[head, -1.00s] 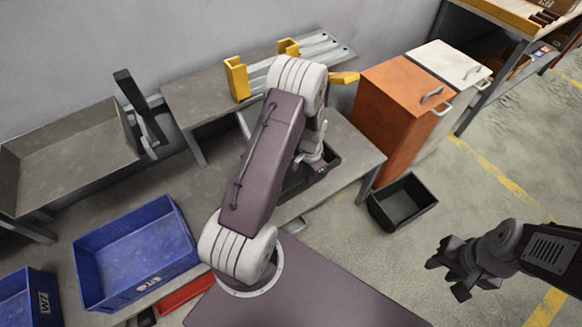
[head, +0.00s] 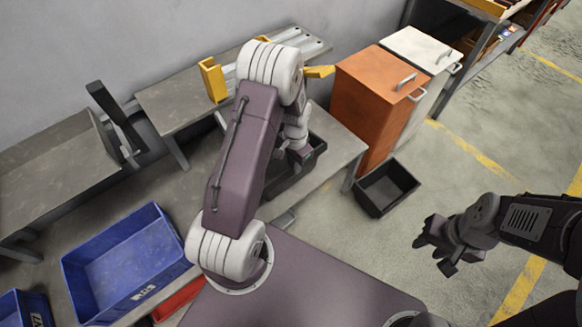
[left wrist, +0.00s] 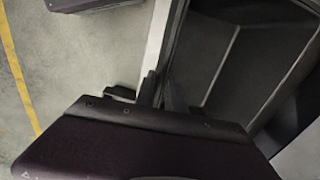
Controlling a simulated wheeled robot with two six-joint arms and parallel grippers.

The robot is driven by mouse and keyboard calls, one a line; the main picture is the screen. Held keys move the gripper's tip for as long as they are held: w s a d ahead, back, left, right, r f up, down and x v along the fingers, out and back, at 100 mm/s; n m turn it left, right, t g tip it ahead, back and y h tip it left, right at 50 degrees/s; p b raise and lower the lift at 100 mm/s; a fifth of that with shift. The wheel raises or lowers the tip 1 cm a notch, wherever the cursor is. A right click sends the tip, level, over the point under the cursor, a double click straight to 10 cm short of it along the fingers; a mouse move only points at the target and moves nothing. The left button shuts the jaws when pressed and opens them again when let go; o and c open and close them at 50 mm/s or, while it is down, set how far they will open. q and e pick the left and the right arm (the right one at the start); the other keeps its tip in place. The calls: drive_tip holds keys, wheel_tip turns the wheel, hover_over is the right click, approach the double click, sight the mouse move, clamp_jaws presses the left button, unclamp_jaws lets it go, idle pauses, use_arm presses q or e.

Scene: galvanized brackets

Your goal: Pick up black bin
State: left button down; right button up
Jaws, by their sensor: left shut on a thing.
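A black bin (head: 314,157) is at the grey bench, partly hidden behind my left arm in the head view. Whether the bin touches the bench cannot be told. A second black bin (head: 387,187) stands empty on the floor by the orange cabinet. My right gripper (head: 436,250) is open and empty above the floor at the right.
The grey bench (head: 338,141) carries yellow brackets (head: 213,80) at the back. An orange cabinet (head: 372,100) and a white one (head: 424,50) stand right of it. Blue crates (head: 120,262) and a red tray (head: 178,299) lie at the left. The floor at right is open.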

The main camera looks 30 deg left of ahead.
use_arm(q)
drive_tip(key=d+r+p, duration=0.1)
drive_tip(key=d+r, duration=0.5)
drive_tip(key=d, duration=0.4)
drive_tip(key=shift+d+r+p, duration=0.15)
drive_tip(key=shift+d+p, duration=0.2)
